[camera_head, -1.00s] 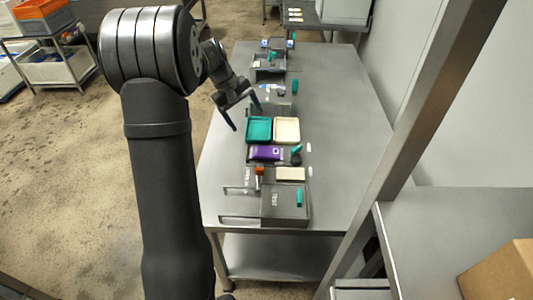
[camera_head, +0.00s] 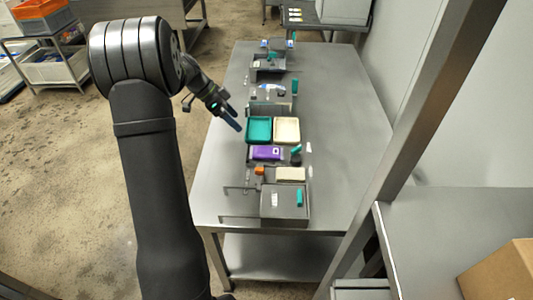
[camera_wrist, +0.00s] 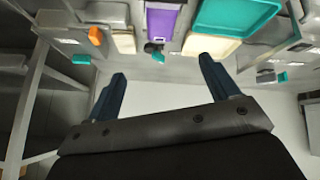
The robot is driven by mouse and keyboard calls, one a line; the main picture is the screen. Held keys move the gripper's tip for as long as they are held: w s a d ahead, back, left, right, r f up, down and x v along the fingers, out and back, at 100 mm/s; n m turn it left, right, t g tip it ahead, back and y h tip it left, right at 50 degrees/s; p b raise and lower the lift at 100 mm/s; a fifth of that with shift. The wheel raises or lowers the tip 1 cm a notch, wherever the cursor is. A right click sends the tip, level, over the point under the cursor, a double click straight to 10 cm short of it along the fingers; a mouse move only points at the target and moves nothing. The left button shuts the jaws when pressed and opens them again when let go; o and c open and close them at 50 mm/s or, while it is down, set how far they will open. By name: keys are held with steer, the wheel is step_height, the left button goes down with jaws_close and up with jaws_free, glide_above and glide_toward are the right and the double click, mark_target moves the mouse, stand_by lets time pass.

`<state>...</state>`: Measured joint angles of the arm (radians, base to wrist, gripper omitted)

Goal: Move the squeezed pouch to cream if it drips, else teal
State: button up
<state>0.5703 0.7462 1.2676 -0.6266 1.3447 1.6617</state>
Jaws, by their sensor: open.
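The teal tray (camera_head: 259,142) and the cream tray (camera_head: 286,142) lie side by side on the steel table. A purple pouch (camera_head: 266,152) lies flat just in front of them; no drip can be made out on it. The wrist view also shows the pouch (camera_wrist: 160,22), with the teal tray (camera_wrist: 262,14) and the cream tray (camera_wrist: 212,50) to its right. My gripper (camera_head: 238,124) is at the left of the teal tray, above the table's left edge. Its two fingers (camera_wrist: 163,84) are apart with nothing between them.
Near the table's front are an orange item (camera_head: 260,171), a cream block (camera_head: 291,174) and a grey box (camera_head: 285,204) with a teal part. More small items stand behind the trays. The table's right side is clear. A steel post (camera_head: 430,110) rises at the right.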

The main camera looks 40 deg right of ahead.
steer(key=m, duration=0.4)
glide_toward(265, 150)
steer(key=x, duration=0.4)
steer(key=shift+x, duration=2.8)
steer(key=shift+a, duration=0.1)
steer(key=c, duration=1.2)
steer(key=shift+r, duration=0.1)
